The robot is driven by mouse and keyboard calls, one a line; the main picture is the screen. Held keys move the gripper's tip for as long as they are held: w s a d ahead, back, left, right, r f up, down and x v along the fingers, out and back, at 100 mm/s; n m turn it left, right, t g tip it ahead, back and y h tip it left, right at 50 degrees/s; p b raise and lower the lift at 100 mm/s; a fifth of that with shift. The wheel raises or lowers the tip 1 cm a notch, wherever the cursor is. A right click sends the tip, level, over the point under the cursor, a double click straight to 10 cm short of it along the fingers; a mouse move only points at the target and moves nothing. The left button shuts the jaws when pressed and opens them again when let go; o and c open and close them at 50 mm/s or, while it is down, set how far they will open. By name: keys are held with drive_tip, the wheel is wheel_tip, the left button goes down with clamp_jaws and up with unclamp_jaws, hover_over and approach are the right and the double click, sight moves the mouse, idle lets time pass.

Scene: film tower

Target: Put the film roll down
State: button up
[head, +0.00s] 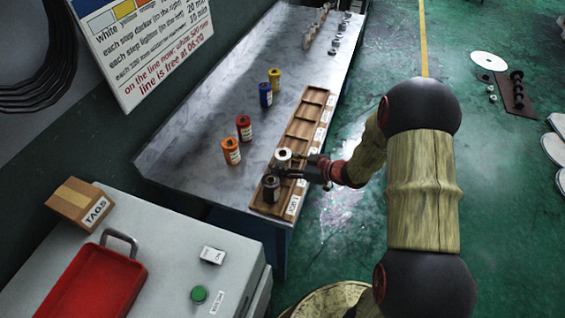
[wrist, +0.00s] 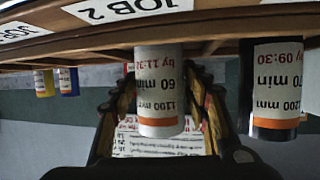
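A white film roll (head: 284,154) is upright at the second slot from the near end of the wooden rack (head: 294,135). In the wrist view, which is upside down, the white roll (wrist: 160,95) reads "60 min" and "by 11:30" and sits by the JOB 2 label (wrist: 125,8). My gripper (head: 288,168) reaches it from the right. Its fingers (wrist: 160,85) flank the roll closely on both sides and look shut on it. Finger contact is partly hidden. Whether the roll's base touches the rack is not clear.
A black roll (head: 270,189) stands in the nearest slot, close beside my gripper. Orange (head: 231,151), red (head: 243,128), blue (head: 265,95) and yellow (head: 274,79) rolls stand on the metal table (head: 200,140). The farther rack slots look empty.

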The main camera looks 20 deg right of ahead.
drive_tip(key=shift+o, duration=1.3)
drive_tip(key=shift+r, duration=0.1)
drive_tip(key=shift+s+d+r, duration=0.15)
drive_tip(key=p+v, duration=0.4)
drive_tip(key=v, duration=0.7)
drive_tip(key=w+d+r+m+t+h, duration=0.1)
drive_tip(key=w+d+r+h, duration=0.5)
drive_tip(key=r, duration=0.3)
drive_tip(key=s+d+r+m+h, duration=0.1)
drive_tip(key=s+r+m+h, duration=0.15)
drive_tip(key=r, duration=0.35)
drive_tip(key=s+d+r+m+h, duration=0.1)
drive_tip(key=r+h, duration=0.2)
drive_tip(key=r, duration=0.3)
drive_tip(key=s+a+r+m+g, duration=0.1)
drive_tip(key=s+a, duration=0.4)
drive_tip(key=s, duration=0.3)
drive_tip(key=s+a+r+m+g+y, duration=0.1)
drive_tip(key=s+a+r+g, duration=0.1)
drive_tip(key=s+a, duration=0.3)
drive_tip(key=s+a+r+m+g+y, duration=0.1)
drive_tip(key=s+a, duration=0.4)
drive_tip(key=s, duration=0.7)
drive_tip(key=shift+a+r+m+g, duration=0.15)
drive_tip(key=shift+r+m+g, duration=0.1)
drive_tip(key=shift+m+g, duration=0.35)
